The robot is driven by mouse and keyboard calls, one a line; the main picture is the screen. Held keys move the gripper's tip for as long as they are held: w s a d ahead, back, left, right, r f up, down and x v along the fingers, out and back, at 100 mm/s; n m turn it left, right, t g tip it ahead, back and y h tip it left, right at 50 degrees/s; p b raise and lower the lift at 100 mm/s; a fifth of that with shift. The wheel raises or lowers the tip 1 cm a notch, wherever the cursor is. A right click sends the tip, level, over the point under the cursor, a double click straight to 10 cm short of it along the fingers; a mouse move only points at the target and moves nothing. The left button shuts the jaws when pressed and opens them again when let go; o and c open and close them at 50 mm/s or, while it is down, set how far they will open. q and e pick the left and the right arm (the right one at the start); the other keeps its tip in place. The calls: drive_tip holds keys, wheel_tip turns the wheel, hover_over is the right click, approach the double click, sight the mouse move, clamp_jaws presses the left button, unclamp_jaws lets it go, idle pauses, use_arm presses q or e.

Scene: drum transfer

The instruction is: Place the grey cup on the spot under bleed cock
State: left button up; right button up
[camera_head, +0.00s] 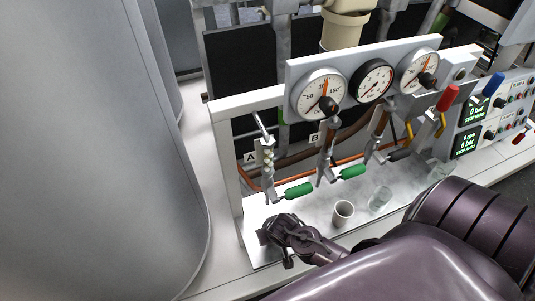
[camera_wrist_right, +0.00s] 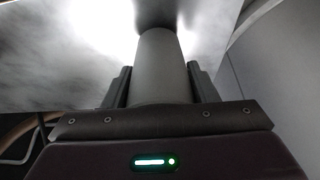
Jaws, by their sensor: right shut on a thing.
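My right gripper (camera_head: 272,233) is low over the left end of the pale bench, in front of and below bleed cock A (camera_head: 268,170). In the right wrist view its two fingers (camera_wrist_right: 160,88) are shut on a grey cup (camera_wrist_right: 162,60), seen as a plain grey cylinder. In the head view the held cup is hidden by the gripper, so I cannot tell whether it touches the bench. A second bleed cock (camera_head: 326,155) stands by label B. No spot mark shows clearly under cock A. My left gripper is not in view.
A light cup (camera_head: 343,213) and clear glasses (camera_head: 380,200) stand right of my gripper on the bench (camera_head: 310,210). Green handles (camera_head: 298,191) stick out low from the cocks. A gauge panel (camera_head: 345,103) rises behind. A large grey drum (camera_head: 80,150) fills the left.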

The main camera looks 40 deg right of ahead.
drive_tip(key=w, duration=0.2)
drive_tip(key=w+d, duration=0.1)
drive_tip(key=w, duration=0.1)
drive_tip(key=shift+w, duration=0.1)
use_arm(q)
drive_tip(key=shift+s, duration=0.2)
use_arm(e)
drive_tip(key=shift+f, duration=0.25)
drive_tip(key=shift+f, duration=0.25)
drive_tip(key=o, duration=0.9)
drive_tip(key=shift+r, duration=0.1)
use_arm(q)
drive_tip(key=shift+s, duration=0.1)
use_arm(e)
drive_tip(key=shift+o, duration=0.2)
drive_tip(key=shift+s+r, duration=0.25)
drive_tip(key=shift+r, duration=0.2)
drive_tip(key=s+a, duration=0.1)
drive_tip(key=s, duration=0.3)
drive_tip(key=s+a, duration=0.1)
drive_tip(key=s, duration=0.3)
drive_tip(key=s+a, duration=0.1)
drive_tip(key=s, duration=0.3)
drive_tip(key=shift+r, duration=0.2)
